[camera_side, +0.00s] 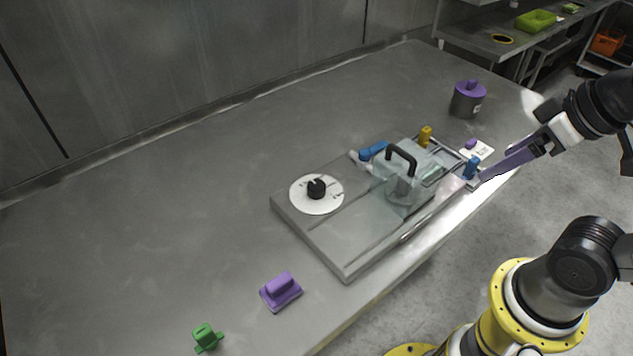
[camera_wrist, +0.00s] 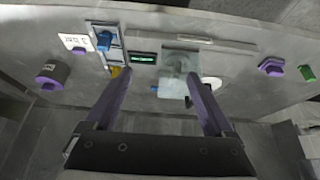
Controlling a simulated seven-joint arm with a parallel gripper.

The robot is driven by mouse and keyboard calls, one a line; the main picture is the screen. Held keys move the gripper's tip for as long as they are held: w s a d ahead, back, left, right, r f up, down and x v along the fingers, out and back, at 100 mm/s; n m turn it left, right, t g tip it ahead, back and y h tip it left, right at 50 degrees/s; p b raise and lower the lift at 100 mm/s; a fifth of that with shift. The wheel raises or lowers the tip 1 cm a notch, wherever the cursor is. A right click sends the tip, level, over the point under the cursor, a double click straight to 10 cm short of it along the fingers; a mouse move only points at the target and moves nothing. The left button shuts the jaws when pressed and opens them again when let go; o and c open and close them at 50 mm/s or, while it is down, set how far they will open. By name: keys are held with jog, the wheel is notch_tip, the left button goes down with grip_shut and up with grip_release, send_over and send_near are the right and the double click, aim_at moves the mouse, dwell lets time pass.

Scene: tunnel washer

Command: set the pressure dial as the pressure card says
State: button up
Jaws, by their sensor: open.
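The dial, a white disc (camera_side: 329,203) with a black knob (camera_side: 316,188), is on the left half of the grey machine panel in the side view. In the wrist view only part of the white disc (camera_wrist: 218,83) shows, behind the clear cover and my finger. A white card (camera_side: 485,154) with dark marks lies past the panel's right end, a purple piece on it. The card also shows in the wrist view (camera_wrist: 70,40), its marks too small to read surely. My gripper (camera_side: 484,178) is open and empty near the blue block, away from the dial; its purple fingers spread in the wrist view (camera_wrist: 158,76).
A clear cover (camera_side: 398,180) with a black handle stands on the panel beside the dial. Blue (camera_side: 471,168) and yellow (camera_side: 425,136) blocks stand near a tray. A purple-lidded pot (camera_side: 467,100), a purple block (camera_side: 281,291) and a green block (camera_side: 207,337) stand on the table. The left table is clear.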

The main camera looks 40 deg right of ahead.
jog(key=shift+n, duration=0.3)
jog(key=shift+c, duration=0.7)
jog(key=w+a+r+n, duration=0.1)
jog(key=w+r+n, duration=0.4)
jog(key=r+n, duration=0.25)
jog(key=n+g, duration=0.6)
jog(key=n, duration=0.6)
send_over(317, 184)
notch_tip(317, 184, down, 7)
notch_tip(317, 184, down, 13)
jog(key=shift+f, duration=0.15)
